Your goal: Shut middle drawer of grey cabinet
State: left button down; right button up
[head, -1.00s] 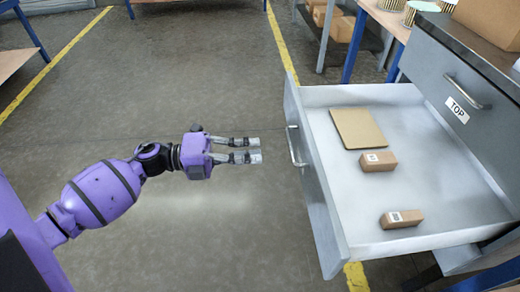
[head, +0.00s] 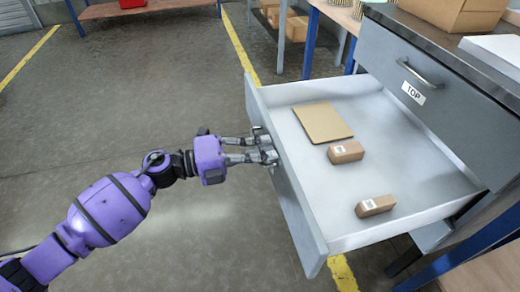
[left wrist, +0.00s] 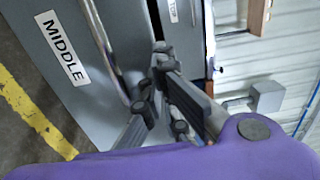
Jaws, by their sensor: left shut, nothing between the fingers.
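The grey cabinet (head: 425,55) stands at the right. Its middle drawer (head: 300,210) is pulled far out, with its front panel facing my left arm. The label "MIDDLE" (left wrist: 62,48) and the bar handle (left wrist: 104,42) show on the panel in the left wrist view. My left gripper (head: 268,148) is shut and empty, its fingertips at the drawer front beside the handle. I cannot tell whether they touch it. Part of the handle is hidden behind the fingers in the head view. My right gripper is out of view.
A flat brown piece (head: 322,122) and two small brown boxes (head: 346,151) (head: 375,205) lie inside the drawer. The top drawer (head: 430,85), labelled "TOP", is closed above. Open floor (head: 120,100) lies to the left.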

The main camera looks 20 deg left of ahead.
pick_arm(q)
jog(key=shift+d, duration=0.1)
jog(key=b+x, duration=0.1)
jog(key=x, duration=3.6)
jog(key=shift+w+d+b, duration=0.2)
jog(key=shift+w+b, duration=0.1)
jog(key=shift+w, duration=0.05)
